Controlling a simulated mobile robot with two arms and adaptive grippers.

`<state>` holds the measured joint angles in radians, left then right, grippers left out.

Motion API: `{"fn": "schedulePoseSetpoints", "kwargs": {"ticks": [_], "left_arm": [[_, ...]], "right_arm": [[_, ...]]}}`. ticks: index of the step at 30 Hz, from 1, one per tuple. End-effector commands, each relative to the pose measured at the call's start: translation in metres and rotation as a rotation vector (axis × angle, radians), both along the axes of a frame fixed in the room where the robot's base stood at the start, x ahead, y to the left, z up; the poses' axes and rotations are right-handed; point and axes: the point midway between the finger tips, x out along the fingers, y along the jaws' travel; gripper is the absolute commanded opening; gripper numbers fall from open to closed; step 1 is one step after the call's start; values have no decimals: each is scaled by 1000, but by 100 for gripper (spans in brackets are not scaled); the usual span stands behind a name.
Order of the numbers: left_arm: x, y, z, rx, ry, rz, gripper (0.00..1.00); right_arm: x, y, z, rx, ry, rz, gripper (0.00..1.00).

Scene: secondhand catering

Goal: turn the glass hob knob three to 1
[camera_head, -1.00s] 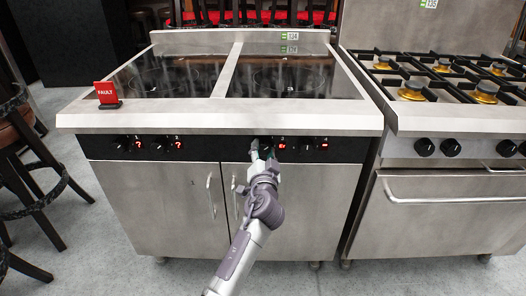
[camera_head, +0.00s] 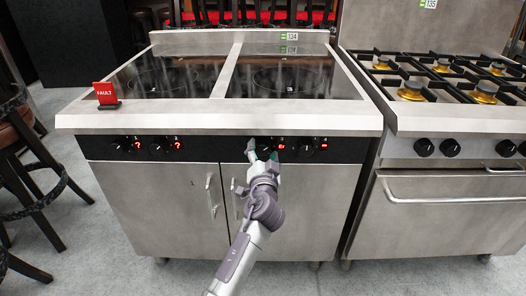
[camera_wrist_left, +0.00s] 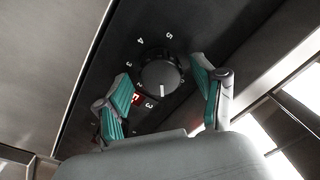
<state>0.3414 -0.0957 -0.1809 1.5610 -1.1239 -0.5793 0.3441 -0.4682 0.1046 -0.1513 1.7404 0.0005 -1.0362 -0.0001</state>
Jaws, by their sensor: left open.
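Knob three (camera_wrist_left: 160,73) is a round black knob on the hob's black front panel, with a white mark pointing down in the wrist view. Printed numerals 2 to 5 show around it, with a "3" label (camera_wrist_left: 149,104) below. A red display (camera_wrist_left: 136,98) is partly covered by a finger. My left gripper (camera_wrist_left: 162,88) is open, with one green-padded finger on each side of the knob; I cannot tell whether they touch it. In the head view the left gripper (camera_head: 263,151) is in front of the panel, at the knob beside the lit display (camera_head: 281,146). My right gripper is out of view.
The glass hob (camera_head: 165,85) has other knobs to the left (camera_head: 118,146) and right (camera_head: 306,148). A red FAULT sign (camera_head: 107,95) stands on its left edge. A gas range (camera_head: 450,150) adjoins on the right; stools (camera_head: 20,150) stand at left.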

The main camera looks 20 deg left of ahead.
Motion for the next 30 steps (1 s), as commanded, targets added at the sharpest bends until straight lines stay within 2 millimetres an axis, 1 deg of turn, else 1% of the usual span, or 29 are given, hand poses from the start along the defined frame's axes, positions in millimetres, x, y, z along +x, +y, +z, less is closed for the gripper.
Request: {"fn": "schedulePoseSetpoints", "kwargs": {"ticks": [9, 13, 17, 28, 30], "left_arm": [[-48, -16, -3, -4, 2, -1, 69], [-62, -21, -3, -1, 0, -1, 69], [-67, -22, -3, 0, -1, -1, 69], [-67, -22, -3, 0, -1, -1, 69], [-68, -22, -7, -3, 7, 0, 69]], "right_arm": [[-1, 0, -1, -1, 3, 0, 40], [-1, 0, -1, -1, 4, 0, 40], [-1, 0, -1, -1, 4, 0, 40], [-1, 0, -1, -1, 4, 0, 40], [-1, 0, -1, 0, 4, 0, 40]]}}
